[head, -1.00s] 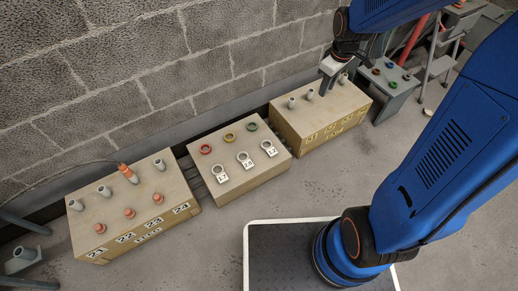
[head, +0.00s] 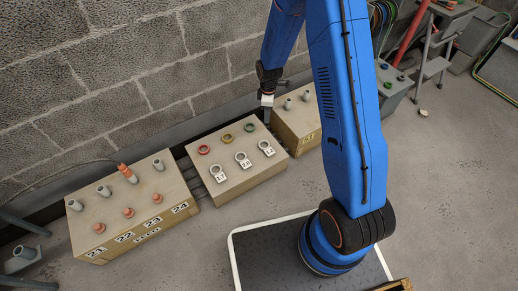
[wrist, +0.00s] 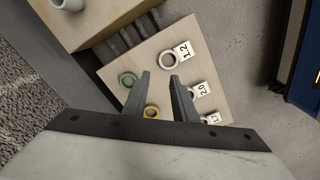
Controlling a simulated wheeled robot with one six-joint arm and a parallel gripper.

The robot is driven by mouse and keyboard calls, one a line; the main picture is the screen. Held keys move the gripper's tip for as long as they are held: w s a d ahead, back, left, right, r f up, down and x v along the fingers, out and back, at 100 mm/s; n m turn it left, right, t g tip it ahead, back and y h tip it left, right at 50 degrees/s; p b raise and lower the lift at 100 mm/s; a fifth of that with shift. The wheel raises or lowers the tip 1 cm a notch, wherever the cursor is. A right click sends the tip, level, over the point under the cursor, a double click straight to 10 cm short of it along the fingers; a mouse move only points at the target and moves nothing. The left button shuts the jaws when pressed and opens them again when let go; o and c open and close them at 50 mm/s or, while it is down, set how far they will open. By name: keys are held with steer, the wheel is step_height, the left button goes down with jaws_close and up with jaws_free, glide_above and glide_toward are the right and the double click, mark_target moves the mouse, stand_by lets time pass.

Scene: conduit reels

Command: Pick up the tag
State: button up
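Three tags, each a pale ring with a white numbered label, lie in a row on the middle wooden box (head: 232,180). In the head view they are the left tag (head: 220,175), the middle tag (head: 244,161) marked 2.0, and the right tag (head: 267,149). In the wrist view the tag marked 1.2 (wrist: 173,57) lies beyond my fingertips, and the 2.0 tag (wrist: 198,90) is right of them. My gripper (wrist: 159,78) is open and empty above this box. In the head view my gripper (head: 266,117) is near the box's back right corner.
Red (head: 204,150), yellow (head: 228,138) and green (head: 249,127) rings lie behind the tags. The left box (head: 130,205) carries several grey and orange pegs. The right box (head: 297,125) has grey pegs. A block wall (head: 120,80) stands close behind.

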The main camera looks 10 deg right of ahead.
mark_target(265, 141)
steer(key=f, duration=1.8)
steer(key=shift+a+f, duration=0.3)
steer(key=shift+a, duration=0.1)
jaws_close()
